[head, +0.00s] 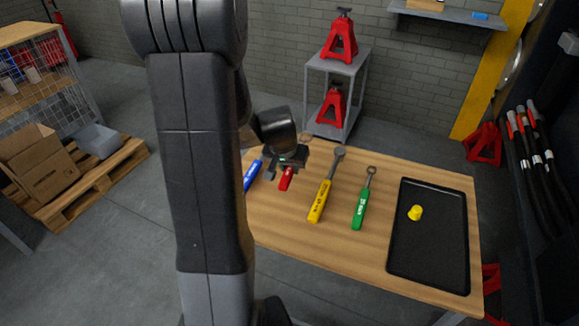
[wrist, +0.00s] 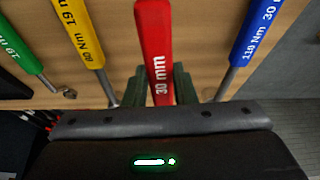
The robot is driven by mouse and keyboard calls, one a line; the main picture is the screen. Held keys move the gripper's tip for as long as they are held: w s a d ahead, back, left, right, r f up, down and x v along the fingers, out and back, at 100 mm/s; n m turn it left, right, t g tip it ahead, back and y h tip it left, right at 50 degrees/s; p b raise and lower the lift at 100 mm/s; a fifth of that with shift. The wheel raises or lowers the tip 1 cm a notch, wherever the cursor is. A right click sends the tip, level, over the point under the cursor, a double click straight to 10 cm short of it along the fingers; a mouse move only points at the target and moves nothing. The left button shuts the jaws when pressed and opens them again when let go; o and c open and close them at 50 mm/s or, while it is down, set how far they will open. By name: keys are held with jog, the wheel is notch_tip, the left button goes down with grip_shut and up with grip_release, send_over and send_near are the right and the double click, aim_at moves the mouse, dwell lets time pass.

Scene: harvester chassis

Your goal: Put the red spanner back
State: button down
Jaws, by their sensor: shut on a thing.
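The red spanner (head: 286,178) shows as a red handle below my gripper (head: 287,163) in the head view, between the blue and yellow tools. In the wrist view its handle (wrist: 155,45), marked "30 mm", runs between the fingers of my gripper (wrist: 160,90), which is shut on it.
The blue tool (head: 251,176) lies left of it, partly behind my arm. The yellow spanner (head: 320,200) and green spanner (head: 360,208) lie to the right. A black tray (head: 430,255) with a small yellow piece (head: 415,212) sits at the right. The table front is clear.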

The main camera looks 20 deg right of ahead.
jog(key=shift+f+b, duration=3.05)
jog(key=shift+f, duration=0.25)
jog(key=c, duration=1.1)
grip_release()
jog(key=p+v, duration=0.1)
jog(key=v, duration=1.3)
jog(key=shift+p, duration=0.35)
jog(key=shift+f, duration=0.1)
